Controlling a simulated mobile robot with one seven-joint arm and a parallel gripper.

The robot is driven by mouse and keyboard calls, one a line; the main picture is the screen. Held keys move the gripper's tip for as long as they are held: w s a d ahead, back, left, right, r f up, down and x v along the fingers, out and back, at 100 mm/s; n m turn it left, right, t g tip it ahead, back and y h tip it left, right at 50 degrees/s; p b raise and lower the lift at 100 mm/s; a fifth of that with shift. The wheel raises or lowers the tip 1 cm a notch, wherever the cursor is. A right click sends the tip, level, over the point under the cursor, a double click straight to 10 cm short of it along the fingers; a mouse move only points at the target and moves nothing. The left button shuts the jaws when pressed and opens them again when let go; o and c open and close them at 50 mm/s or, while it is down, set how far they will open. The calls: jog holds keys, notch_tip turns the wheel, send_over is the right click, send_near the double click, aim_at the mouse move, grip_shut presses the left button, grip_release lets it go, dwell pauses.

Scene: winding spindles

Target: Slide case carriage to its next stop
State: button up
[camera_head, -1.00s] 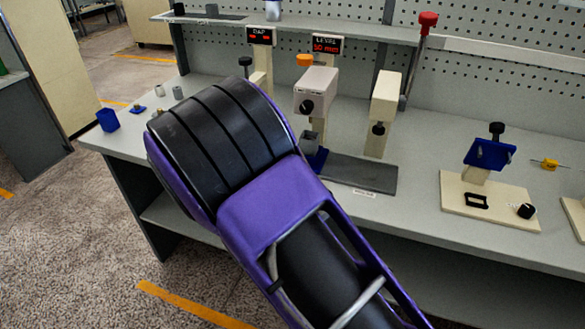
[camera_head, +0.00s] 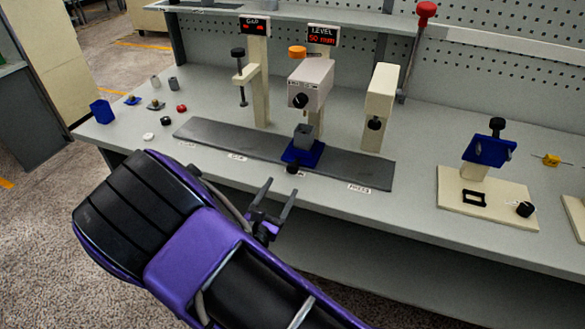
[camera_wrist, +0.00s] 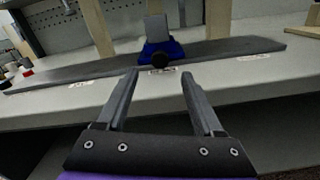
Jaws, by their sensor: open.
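The blue case carriage (camera_head: 303,153) sits on the dark grey track (camera_head: 225,138), at the middle station under the LEVEL display (camera_head: 323,36). It carries a grey case (camera_head: 303,136) and has a round black knob (camera_head: 292,168) at its front. In the wrist view, the carriage (camera_wrist: 174,48) and its knob (camera_wrist: 158,60) show beyond my fingers. My gripper (camera_head: 276,191) is open and empty, in front of the table edge and short of the knob. In the wrist view my gripper (camera_wrist: 158,80) has its fingers spread on both sides below the knob, touching nothing.
The GAP post (camera_head: 257,85) stands left of the carriage and a press post (camera_head: 379,105) right of it, behind the track. Small parts and a blue cup (camera_head: 102,111) lie at the left end. A cream fixture (camera_head: 487,200) stands at right. The track is clear on both sides of the carriage.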

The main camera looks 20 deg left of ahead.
aim_at(292, 170)
jog(key=w, duration=0.9)
jog(key=shift+d, duration=0.4)
grip_shut()
dwell(0.8)
